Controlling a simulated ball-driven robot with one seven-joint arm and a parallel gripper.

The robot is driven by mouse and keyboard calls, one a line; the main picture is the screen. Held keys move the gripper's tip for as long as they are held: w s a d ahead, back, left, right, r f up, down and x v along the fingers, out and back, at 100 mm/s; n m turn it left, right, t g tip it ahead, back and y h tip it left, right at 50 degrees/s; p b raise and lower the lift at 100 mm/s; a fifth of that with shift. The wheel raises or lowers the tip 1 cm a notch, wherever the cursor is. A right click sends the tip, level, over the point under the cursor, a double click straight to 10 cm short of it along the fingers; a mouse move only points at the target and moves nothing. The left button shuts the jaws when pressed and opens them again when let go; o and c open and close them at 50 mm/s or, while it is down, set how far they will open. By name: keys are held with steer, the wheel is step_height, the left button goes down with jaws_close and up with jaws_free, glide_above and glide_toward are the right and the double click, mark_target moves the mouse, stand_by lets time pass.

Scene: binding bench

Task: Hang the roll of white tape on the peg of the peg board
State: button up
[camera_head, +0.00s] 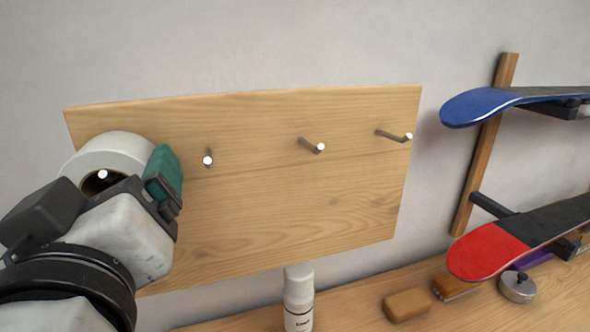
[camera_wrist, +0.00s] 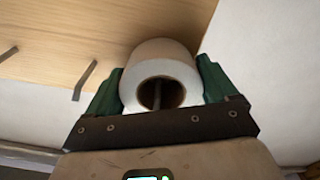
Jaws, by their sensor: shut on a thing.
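The roll of white tape (camera_head: 112,146) is at the left end of the wooden peg board (camera_head: 280,215). My gripper (camera_head: 108,182) is shut on it, with a green finger pad on each side in the wrist view (camera_wrist: 160,82). The white tip of the leftmost peg (camera_head: 102,174) shows inside the roll's hole. In the wrist view the peg (camera_wrist: 157,94) also stands inside the hole of the roll (camera_wrist: 164,50), so the roll is around it. Whether the roll's inner wall rests on the peg is not clear. My gripper hides the roll's lower part in the head view.
Other bare pegs (camera_head: 208,160) stick out to the right on the board. A white bottle (camera_head: 299,300) stands below it on the wooden bench, with a tan block (camera_head: 407,304) and a metal tin (camera_head: 517,287). A rack with blue (camera_head: 480,105) and red (camera_head: 485,252) boards is at right.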

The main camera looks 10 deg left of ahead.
steer(key=o, duration=0.8)
steer(key=shift+s, duration=0.15)
